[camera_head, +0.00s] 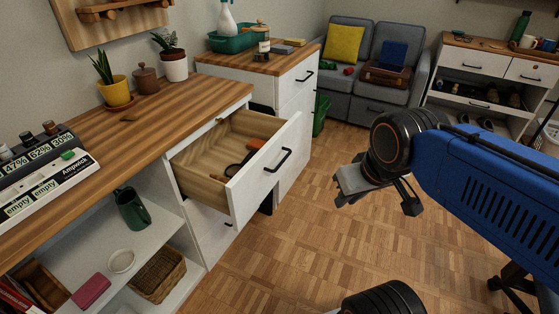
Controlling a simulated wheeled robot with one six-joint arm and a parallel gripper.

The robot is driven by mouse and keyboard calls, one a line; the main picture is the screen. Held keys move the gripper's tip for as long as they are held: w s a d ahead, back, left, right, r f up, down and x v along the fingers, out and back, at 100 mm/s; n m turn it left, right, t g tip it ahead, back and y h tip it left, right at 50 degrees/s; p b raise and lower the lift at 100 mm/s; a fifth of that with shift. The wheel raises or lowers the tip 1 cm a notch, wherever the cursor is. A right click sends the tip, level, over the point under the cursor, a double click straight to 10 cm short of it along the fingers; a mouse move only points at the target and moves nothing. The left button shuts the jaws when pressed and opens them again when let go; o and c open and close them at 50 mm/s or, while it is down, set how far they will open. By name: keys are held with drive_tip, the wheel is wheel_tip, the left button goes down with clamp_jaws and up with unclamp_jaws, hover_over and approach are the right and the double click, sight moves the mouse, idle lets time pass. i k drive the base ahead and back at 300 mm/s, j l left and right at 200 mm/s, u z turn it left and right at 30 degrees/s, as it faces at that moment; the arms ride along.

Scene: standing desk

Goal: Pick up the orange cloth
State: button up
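An open drawer (262,190) juts out from the white cabinet under the wooden desk top. A small orange item (256,143) lies inside near its back right corner. It may be the orange cloth, but it is too small to tell, and the drawer front partly hides the drawer's inside. A dark curved object (240,165) lies in front of it. My gripper (377,203) is to the right of the drawer, above the floor and apart from it. Its two fingers are spread, with nothing seen between them.
The desk top (130,128) holds potted plants and a label device (45,170). Open shelves below hold a green mug (131,208) and a wicker basket (158,275). A grey sofa (365,100) stands at the back. The parquet floor (290,265) beside the drawer is clear.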

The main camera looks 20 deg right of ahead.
sight(255, 144)
drive_tip(key=u, duration=1.8)
drive_tip(key=z, duration=1.75)
drive_tip(key=i+j+u, duration=0.1)
drive_tip(key=j, duration=0.35)
drive_tip(key=i+j+u, duration=0.1)
drive_tip(key=j, duration=0.3)
